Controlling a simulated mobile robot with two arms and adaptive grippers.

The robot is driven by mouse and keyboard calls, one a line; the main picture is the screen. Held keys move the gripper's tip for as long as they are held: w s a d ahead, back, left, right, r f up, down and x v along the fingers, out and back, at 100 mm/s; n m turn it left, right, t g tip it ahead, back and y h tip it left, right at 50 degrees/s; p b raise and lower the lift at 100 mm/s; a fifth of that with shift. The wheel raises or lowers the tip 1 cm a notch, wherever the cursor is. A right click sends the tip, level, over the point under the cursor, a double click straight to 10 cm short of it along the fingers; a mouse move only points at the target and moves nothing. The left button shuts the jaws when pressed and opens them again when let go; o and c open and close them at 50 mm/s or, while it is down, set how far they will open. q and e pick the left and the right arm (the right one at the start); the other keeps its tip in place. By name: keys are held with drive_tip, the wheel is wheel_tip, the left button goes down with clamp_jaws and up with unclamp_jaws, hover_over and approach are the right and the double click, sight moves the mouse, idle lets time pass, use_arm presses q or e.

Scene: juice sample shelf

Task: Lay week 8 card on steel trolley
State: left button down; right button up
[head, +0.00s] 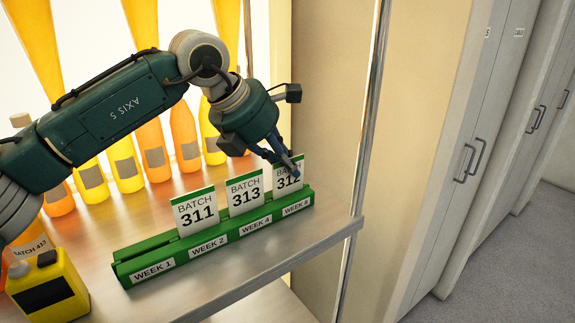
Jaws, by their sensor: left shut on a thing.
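A green card rack (122,272) stands on the shelf, with slots labelled week 1, week 2, week 4 and week 8. The white card reading batch 312 (284,185), with a green top edge, stands upright at the week 8 slot. My left gripper (288,168) is shut on this card, its fingers covering the upper part. The card's lower edge seems to be in the rack. Cards batch 311 (195,213) and batch 313 (246,194) stand behind the week 2 and week 4 labels. No card stands at week 1. My right gripper and the steel trolley are not in view.
Several orange and yellow bottles (157,155) stand at the back of the shelf (215,283). A yellow canister (62,277) stands at the front left. A metal post (366,125) rises at the shelf's right end. Pale cabinets (455,110) and grey floor (520,265) lie to the right.

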sight(288, 190)
use_arm(q)
drive_tip(key=shift+r, duration=0.55)
drive_tip(key=shift+r+p, duration=0.15)
drive_tip(key=shift+p, duration=0.2)
drive_tip(key=shift+r, duration=0.35)
drive_tip(key=shift+d+r+p, duration=0.1)
drive_tip(key=shift+r+p, duration=0.9)
drive_tip(key=shift+r, duration=0.35)
